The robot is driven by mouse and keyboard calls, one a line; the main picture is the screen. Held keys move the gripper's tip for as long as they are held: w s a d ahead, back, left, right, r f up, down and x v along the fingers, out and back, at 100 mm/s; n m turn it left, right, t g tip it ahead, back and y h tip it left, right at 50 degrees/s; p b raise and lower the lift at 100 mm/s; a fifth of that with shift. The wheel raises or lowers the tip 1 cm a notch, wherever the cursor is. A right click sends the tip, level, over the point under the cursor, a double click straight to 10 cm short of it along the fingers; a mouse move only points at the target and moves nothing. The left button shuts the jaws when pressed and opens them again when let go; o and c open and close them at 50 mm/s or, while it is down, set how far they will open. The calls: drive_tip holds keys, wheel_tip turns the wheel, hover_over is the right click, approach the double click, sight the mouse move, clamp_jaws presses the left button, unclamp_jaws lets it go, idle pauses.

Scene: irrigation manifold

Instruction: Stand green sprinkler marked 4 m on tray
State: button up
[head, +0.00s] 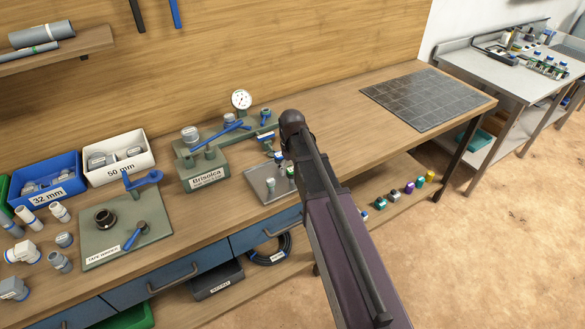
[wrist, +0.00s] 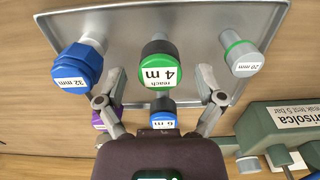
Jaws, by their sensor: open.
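The green sprinkler marked "reach 4 m" (wrist: 160,68) appears upright on the metal tray (wrist: 200,30), its label turned to the wrist camera. My gripper (wrist: 161,100) is open and empty. Its two fingertips are spread to either side, just short of the sprinkler, with a gap on each side. In the head view the tray (head: 257,178) lies on the bench, partly hidden by my arm. My fingertips are hidden there, and I cannot tell the small parts on the tray apart.
In the wrist view a blue 32 mm part (wrist: 77,68) and a green-ringed 20 mm part (wrist: 242,57) flank the sprinkler. A blue part marked 6 m (wrist: 163,114) and a purple one (wrist: 107,118) are close to the fingers. A green-grey block (wrist: 285,130) stands at right.

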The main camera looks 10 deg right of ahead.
sight(292, 169)
wheel_tip(292, 169, up, 12)
drive_tip(key=p, duration=1.1)
drive_tip(key=shift+f, duration=0.25)
idle(0.4)
drive_tip(key=s+m, duration=0.3)
drive_tip(key=s, duration=1.3)
drive_tip(key=shift+d+m, duration=0.2)
drive_tip(key=shift+m, duration=0.1)
